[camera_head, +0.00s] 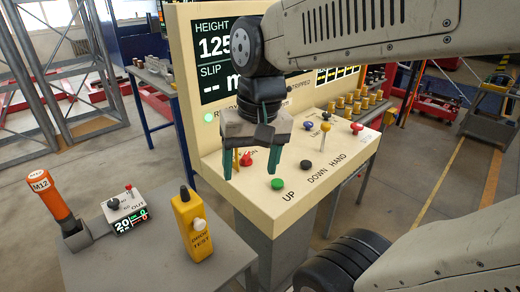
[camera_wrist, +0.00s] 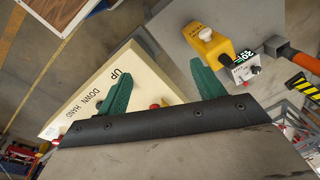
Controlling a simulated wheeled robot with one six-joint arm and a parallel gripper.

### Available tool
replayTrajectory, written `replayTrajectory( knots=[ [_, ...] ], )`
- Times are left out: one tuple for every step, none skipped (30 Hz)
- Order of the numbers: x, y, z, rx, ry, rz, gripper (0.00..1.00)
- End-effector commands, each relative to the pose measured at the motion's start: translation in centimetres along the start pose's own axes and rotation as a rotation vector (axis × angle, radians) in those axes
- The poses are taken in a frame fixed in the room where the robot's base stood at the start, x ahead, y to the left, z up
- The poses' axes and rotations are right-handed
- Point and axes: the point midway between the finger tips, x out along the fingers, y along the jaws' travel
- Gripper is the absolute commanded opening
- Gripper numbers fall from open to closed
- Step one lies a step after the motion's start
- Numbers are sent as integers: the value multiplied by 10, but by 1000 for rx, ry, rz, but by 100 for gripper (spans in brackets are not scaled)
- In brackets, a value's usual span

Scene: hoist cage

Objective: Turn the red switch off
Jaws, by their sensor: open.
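A red switch (camera_head: 247,158) stands on the sloped cream console (camera_head: 310,180), beside a partly hidden "ON" label. My gripper (camera_head: 250,173) is open above the console's left part, fingers pointing down. In the head view the red switch appears between its two green fingers; whether it is truly between them in depth I cannot tell. In the wrist view my gripper (camera_wrist: 157,72) shows two spread fingers, with a bit of red (camera_wrist: 155,105) just above the dark gripper bar, mostly hidden. Whether the switch is on or off cannot be made out.
A green button (camera_head: 278,184), black button (camera_head: 306,164), blue knob (camera_head: 308,125) and another red control (camera_head: 356,128) share the console. A grey side table (camera_head: 150,265) holds a yellow drop-test box (camera_head: 192,230), a small display box and an orange-handled tool (camera_head: 50,195).

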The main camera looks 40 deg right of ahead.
Motion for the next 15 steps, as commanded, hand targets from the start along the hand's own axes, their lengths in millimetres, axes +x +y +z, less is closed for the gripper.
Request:
replayTrajectory(
  knots=[
    [3,0,-23,148,-22,-20,68],
    [5,0,-37,241,-32,-33,68],
    [8,2,-56,371,-45,-52,68],
    [12,4,-70,468,-55,-66,68],
    [15,6,-85,566,-66,-80,68],
    [20,11,-105,697,-79,-98,68],
    [25,16,-119,795,-92,-110,68],
    [30,21,-133,892,-102,-123,68],
    [37,29,-152,1017,-118,-138,68],
    [42,36,-165,1109,-129,-150,68],
    [48,42,-177,1194,-140,-159,68],
    [55,52,-192,1303,-155,-171,68],
    [61,59,-202,1380,-165,-180,68],
    [66,66,-211,1448,-174,-188,68],
    [73,74,-222,1533,-188,-197,68]
  ],
)
